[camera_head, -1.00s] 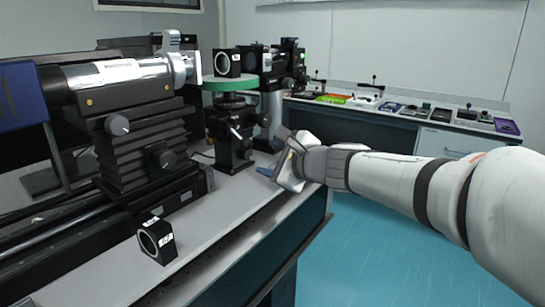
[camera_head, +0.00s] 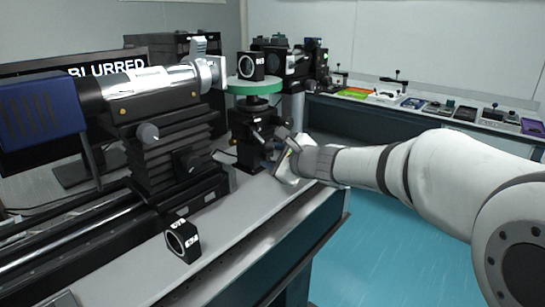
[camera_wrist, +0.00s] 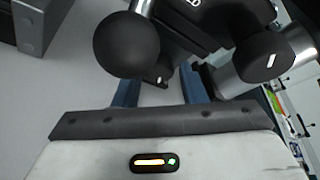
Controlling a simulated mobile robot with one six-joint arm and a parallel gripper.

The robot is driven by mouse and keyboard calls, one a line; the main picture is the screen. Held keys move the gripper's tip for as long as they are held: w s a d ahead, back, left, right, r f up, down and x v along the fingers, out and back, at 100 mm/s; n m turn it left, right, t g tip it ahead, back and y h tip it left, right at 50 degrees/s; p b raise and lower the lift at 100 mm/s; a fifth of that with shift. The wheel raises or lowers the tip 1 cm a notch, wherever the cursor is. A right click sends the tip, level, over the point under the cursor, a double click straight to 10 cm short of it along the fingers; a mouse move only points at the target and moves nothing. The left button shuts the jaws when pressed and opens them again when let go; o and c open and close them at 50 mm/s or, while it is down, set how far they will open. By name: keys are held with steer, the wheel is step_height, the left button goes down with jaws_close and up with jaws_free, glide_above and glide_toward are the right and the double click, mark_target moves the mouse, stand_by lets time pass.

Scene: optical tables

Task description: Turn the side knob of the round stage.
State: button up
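The round stage has a green disc top (camera_head: 243,88) on a black post, with a black ring-marked mount (camera_head: 251,66) on it. Small black knobs (camera_head: 258,136) stick out of the post below the disc. My gripper (camera_head: 284,160) is just right of the post, low over the table. In the wrist view, its two blue fingers (camera_wrist: 160,82) stand apart, with a small black part showing between them. A large round black knob (camera_wrist: 127,43) hides part of the left finger. Another black knob with a white mark (camera_wrist: 263,57) is at the right. Contact cannot be told.
A silver tube (camera_head: 150,82) on a black stand fills the left. Behind it a monitor (camera_head: 105,68) reads "BLURRED". A small black ring mount (camera_head: 183,241) stands near the table's front edge. A far bench (camera_head: 440,112) holds several small items. Blue floor is free at the right.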

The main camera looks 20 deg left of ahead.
steer(key=shift+w+a+f, duration=0.1)
steer(key=shift+w+a, duration=0.15)
steer(key=shift+a, duration=0.1)
steer(key=shift+c, duration=0.5)
steer(key=c, duration=0.6)
steer(key=shift+f+b, duration=0.3)
steer(key=shift+b, duration=1.3)
steer(key=shift+r+n, duration=0.1)
steer(key=shift+n, duration=0.2)
steer(key=shift+r, duration=0.15)
steer(key=o, duration=0.7)
